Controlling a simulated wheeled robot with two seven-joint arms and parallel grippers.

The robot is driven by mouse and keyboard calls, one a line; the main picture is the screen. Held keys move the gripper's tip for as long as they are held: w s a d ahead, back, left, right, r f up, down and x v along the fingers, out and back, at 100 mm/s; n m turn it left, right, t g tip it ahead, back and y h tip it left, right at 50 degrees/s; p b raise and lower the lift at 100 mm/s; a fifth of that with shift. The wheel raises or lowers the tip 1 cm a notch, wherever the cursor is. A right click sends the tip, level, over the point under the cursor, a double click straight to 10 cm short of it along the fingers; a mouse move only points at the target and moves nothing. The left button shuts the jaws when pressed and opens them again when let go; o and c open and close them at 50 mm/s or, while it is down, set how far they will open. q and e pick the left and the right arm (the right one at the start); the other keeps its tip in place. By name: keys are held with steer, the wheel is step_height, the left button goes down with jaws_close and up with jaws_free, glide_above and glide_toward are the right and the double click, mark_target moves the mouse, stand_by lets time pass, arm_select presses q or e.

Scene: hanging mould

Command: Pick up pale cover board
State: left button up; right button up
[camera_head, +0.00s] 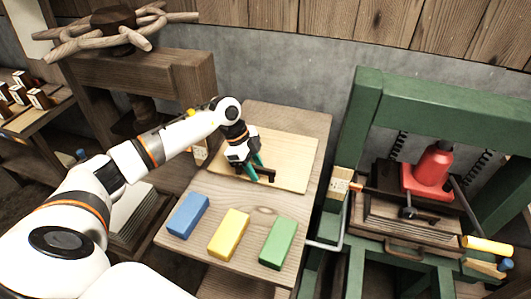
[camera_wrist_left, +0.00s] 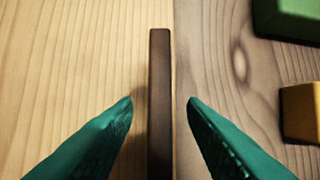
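The pale cover board (camera_head: 293,150) lies flat on the wooden table (camera_head: 300,118). In the left wrist view, its light grain (camera_wrist_left: 70,60) fills the left half. A dark brown bar (camera_wrist_left: 160,60) runs along the board's edge, between it and the darker tabletop. My left gripper (camera_head: 257,168) is low over the board's near edge. Its green fingers are open in the left wrist view (camera_wrist_left: 160,100), one on each side of the bar, with gaps to both. Whether the bar is fixed to the board I cannot tell. My right gripper is not in view.
A blue block (camera_head: 188,215), a yellow block (camera_head: 229,234) and a green block (camera_head: 278,242) lie on the near part of the table. A green press (camera_head: 362,125) with a red part (camera_head: 430,175) stands on the right. A wooden press (camera_head: 160,75) stands at the back left.

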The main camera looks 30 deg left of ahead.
arm_select(q)
steer(key=shift+f, duration=0.25)
stand_by(0.7)
jaws_close()
